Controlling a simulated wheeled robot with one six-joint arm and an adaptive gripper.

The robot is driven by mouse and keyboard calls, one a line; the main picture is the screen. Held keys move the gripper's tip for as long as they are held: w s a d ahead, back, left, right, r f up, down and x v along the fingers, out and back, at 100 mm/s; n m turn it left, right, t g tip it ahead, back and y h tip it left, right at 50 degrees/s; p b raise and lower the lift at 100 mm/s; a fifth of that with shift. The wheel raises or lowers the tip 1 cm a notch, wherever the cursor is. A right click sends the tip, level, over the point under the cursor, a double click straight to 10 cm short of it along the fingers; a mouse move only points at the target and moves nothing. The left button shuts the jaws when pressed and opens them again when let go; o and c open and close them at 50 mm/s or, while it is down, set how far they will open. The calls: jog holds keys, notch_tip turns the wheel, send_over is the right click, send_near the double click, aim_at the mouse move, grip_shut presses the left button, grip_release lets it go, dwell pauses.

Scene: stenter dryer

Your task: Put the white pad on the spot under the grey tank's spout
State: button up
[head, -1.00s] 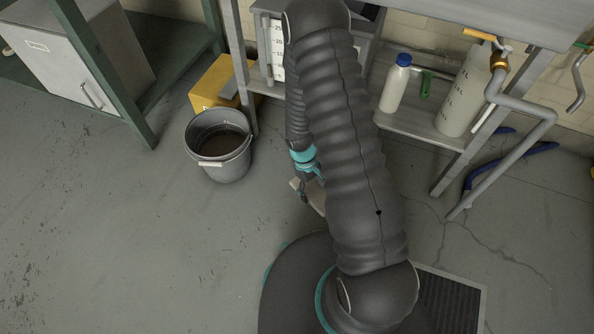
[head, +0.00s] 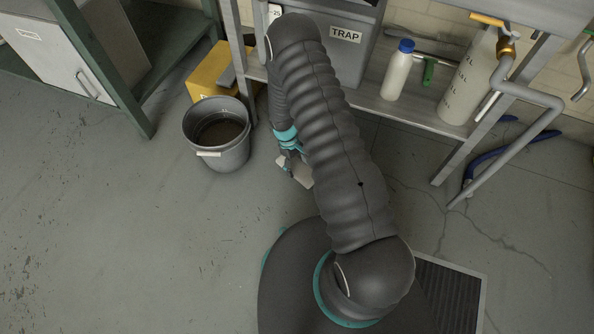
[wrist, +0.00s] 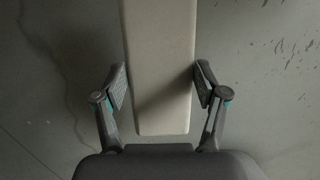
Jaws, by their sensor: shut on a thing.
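The white pad (wrist: 160,70) is a long pale block between the two fingers of my gripper (wrist: 160,92) in the wrist view, with bare floor beyond it. In the head view my gripper (head: 290,158) is low, right of the bucket, and a small part of the pad (head: 304,178) shows beside my arm. My gripper is shut on the pad, above the floor.
A grey bucket (head: 236,157) with dark contents stands on the floor left of my gripper. A yellow box (head: 212,72) is behind it. A white bottle with a blue cap (head: 397,75) and a large pale container (head: 468,80) stand on the low shelf. Floor at left is clear.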

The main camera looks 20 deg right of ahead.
aim_at(297, 171)
jog(key=shift+f, duration=2)
jog(key=shift+f+b, duration=0.2)
jog(key=shift+b, duration=0.2)
jog(key=o, duration=0.9)
jog(key=shift+r, duration=0.1)
jog(key=shift+o, duration=0.2)
jog(key=shift+r, duration=0.1)
jog(key=p+v, duration=0.1)
jog(key=v, duration=1.1)
jog(key=shift+w, duration=0.15)
